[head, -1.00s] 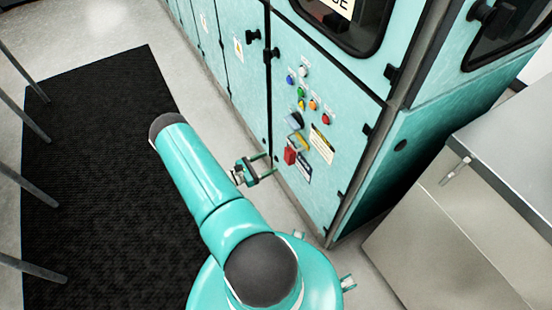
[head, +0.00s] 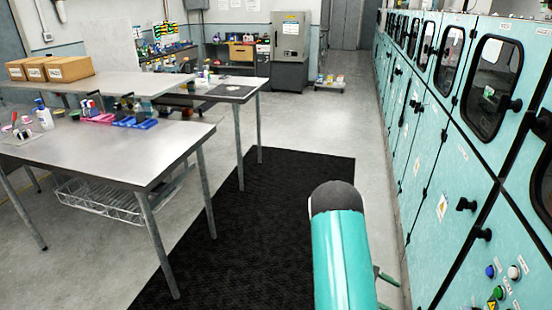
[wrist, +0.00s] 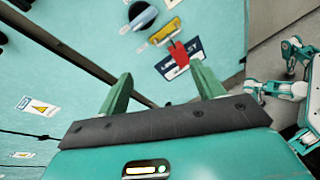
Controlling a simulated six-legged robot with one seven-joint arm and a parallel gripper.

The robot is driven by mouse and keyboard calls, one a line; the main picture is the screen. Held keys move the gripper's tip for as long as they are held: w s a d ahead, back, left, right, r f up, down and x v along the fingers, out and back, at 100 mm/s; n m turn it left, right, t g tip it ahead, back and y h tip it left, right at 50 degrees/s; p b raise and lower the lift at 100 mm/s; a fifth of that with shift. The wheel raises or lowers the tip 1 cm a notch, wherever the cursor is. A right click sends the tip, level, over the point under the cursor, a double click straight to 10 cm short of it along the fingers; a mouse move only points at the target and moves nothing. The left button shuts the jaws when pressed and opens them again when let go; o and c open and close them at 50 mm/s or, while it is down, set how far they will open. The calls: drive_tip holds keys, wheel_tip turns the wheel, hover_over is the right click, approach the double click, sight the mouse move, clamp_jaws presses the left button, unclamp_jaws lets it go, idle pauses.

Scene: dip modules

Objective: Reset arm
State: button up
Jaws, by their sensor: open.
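My arm (head: 341,250) shows at the bottom of the head view as a teal link with a dark rounded joint. My gripper (wrist: 163,88) is open and empty in the wrist view, its two green fingers wide apart. They point at the teal cabinet front. In the head view only part of the gripper's fingers shows to the right of the arm. A red handle (wrist: 178,54) lies beyond the fingers in the wrist view, over a dark label and below a yellow part (wrist: 164,32). I cannot tell the exact gap to the cabinet.
The teal cabinets (head: 430,140) line the right side, with buttons (head: 500,290) at lower right. A black mat (head: 255,230) lies on the floor. A work table (head: 110,155) with bottles and trays stands left, and a second table (head: 225,88) behind. The aisle ahead is clear.

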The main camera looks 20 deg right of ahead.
drive_tip(key=w+a+r+m+t+y, duration=0.2)
drive_tip(key=w+a+r+t, duration=0.15)
drive_tip(key=a+r, duration=0.65)
drive_tip(key=w+a+r+m+t+y, duration=0.2)
drive_tip(key=a+r+t, duration=0.2)
drive_tip(key=a+r, duration=0.6)
drive_tip(key=s+a+r+t+y, duration=0.2)
drive_tip(key=s+a+r+t, duration=0.1)
drive_tip(key=a+r, duration=0.4)
drive_tip(key=s+a+r+t+y, duration=0.3)
drive_tip(key=a+r+t, duration=0.3)
drive_tip(key=a, duration=0.6)
drive_tip(key=shift+s+a+r, duration=0.35)
drive_tip(key=shift+s+r, duration=0.2)
drive_tip(key=shift+r, duration=0.3)
drive_tip(key=c, duration=0.7)
drive_tip(key=shift+d+m, duration=0.15)
drive_tip(key=shift+m, duration=0.15)
